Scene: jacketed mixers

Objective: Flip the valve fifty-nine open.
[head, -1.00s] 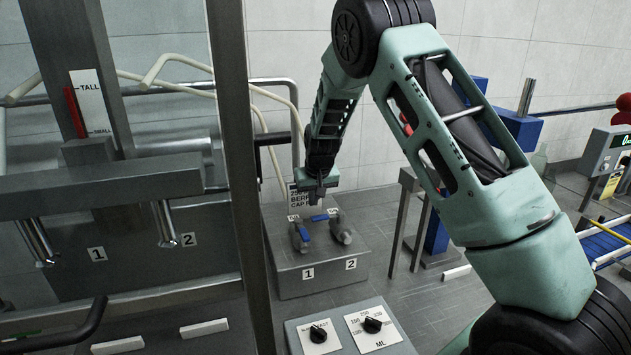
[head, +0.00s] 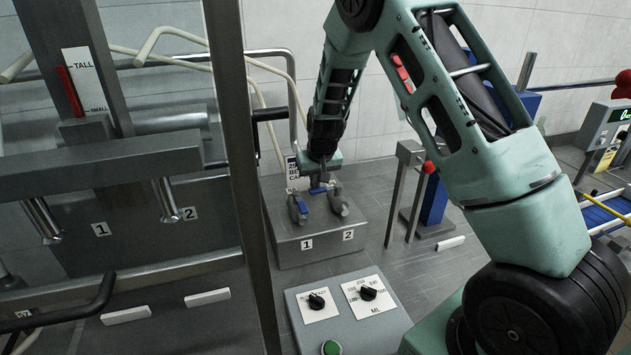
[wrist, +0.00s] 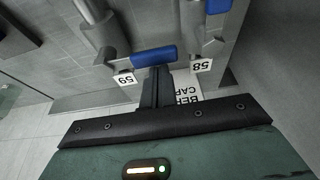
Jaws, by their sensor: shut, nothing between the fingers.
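Two metal valves stand side by side on a grey steel block (head: 320,250). In the wrist view the label 59 (wrist: 125,79) is at the left and the label 58 (wrist: 203,65) at the right, both upside down. A blue handle (wrist: 153,57) lies crosswise between the valves, its left end by the valve at label 59; it also shows in the head view (head: 319,190). The left valve (head: 298,209) in the head view has its blue handle roughly along its body. My gripper (wrist: 157,70) is shut and empty, its fingertips at the crosswise handle; contact is unclear.
A control box with two black knobs (head: 368,294) and a green button (head: 331,347) stands in front. A steel post (head: 240,180) rises left of the valves. A metal stand (head: 405,190) is at their right. A sign partly shows behind the valves (head: 293,180).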

